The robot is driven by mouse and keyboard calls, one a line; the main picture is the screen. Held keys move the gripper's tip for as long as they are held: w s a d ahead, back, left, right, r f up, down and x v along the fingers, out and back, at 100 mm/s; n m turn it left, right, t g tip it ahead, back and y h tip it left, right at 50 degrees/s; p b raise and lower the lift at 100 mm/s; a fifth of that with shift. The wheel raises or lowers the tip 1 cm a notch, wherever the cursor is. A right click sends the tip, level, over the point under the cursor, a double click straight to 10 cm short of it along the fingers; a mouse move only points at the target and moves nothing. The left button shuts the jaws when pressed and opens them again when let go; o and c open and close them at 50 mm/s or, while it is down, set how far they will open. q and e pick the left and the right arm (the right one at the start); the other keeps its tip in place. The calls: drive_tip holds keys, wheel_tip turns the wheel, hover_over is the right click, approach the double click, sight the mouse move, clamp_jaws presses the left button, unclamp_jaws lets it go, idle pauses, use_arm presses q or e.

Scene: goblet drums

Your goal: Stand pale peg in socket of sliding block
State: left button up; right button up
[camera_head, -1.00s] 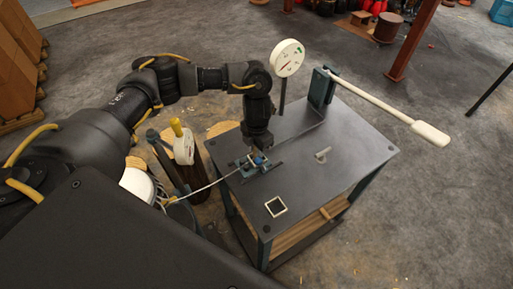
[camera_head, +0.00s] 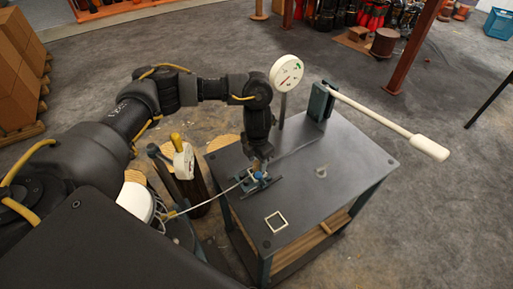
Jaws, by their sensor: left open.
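A small pale piece (camera_head: 321,171), which may be the peg, is on the dark tabletop right of my left gripper. It is too small to tell whether it lies or stands. A small blue-grey mechanism (camera_head: 259,182), apparently the sliding block on its rail, is at the table's left side. Its socket cannot be made out. My left gripper (camera_head: 257,165) points down just over this mechanism, open. The fingertips are dark and small, and a brownish bit shows beside them. I cannot tell whether they touch the mechanism. My right gripper is not in view.
A white round dial (camera_head: 286,73) on a post and a long lever with a white handle (camera_head: 430,148) rise at the table's back. A pale square outline (camera_head: 276,222) is on the table's front. A thin cable runs left from the mechanism. The table's right side is clear.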

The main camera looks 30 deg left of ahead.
sight(257, 162)
use_arm(q)
wheel_tip(257, 162, up, 11)
drive_tip(key=shift+f+b, duration=0.15)
drive_tip(key=shift+b, duration=0.3)
drive_tip(key=shift+s, duration=0.1)
